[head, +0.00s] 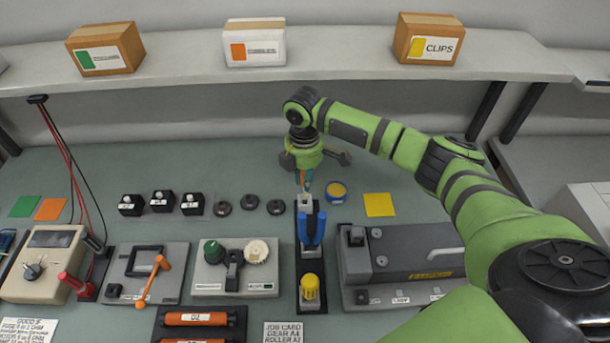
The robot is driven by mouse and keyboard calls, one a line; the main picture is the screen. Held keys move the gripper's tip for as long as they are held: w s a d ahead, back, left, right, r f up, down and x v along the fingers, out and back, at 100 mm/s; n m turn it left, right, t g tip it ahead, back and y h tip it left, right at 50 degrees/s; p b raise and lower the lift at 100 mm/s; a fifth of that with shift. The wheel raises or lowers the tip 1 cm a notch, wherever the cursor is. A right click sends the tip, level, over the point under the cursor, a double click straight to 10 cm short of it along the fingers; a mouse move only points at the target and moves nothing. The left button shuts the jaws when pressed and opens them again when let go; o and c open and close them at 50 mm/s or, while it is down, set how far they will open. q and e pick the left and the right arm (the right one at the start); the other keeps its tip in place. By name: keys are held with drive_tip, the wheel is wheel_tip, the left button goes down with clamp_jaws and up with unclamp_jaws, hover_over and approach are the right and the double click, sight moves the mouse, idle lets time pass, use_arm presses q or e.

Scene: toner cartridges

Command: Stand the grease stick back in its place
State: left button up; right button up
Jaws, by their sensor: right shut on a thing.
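My right gripper (304,176) points down behind the far end of a narrow black tool holder (311,266). It is shut on a small slim item with orange and teal showing, which looks like the grease stick (303,180); the fingers hide much of it. In the holder stand a blue-handled tool (312,231) in the middle and a yellow-capped item (310,288) at the near end. I cannot tell whether the held item touches the holder. My left gripper is not in view.
A blue-and-yellow round tin (336,191) sits just right of the gripper. Black round parts (250,202) lie to the left. A grey machine (408,262) stands right of the holder, and a unit with green and cream knobs (236,267) stands left. The back bench is mostly clear.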

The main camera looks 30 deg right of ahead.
sight(305, 193)
drive_tip(key=shift+f, duration=0.45)
drive_tip(key=shift+f+b, duration=0.9)
drive_tip(key=shift+f, duration=0.95)
drive_tip(key=shift+p, duration=0.4)
drive_tip(key=shift+f+b, duration=0.4)
drive_tip(key=shift+f, duration=0.4)
idle(0.8)
drive_tip(key=o, duration=1)
drive_tip(key=shift+r, duration=0.1)
wheel_tip(305, 193, up, 12)
drive_tip(key=shift+a+f, duration=0.1)
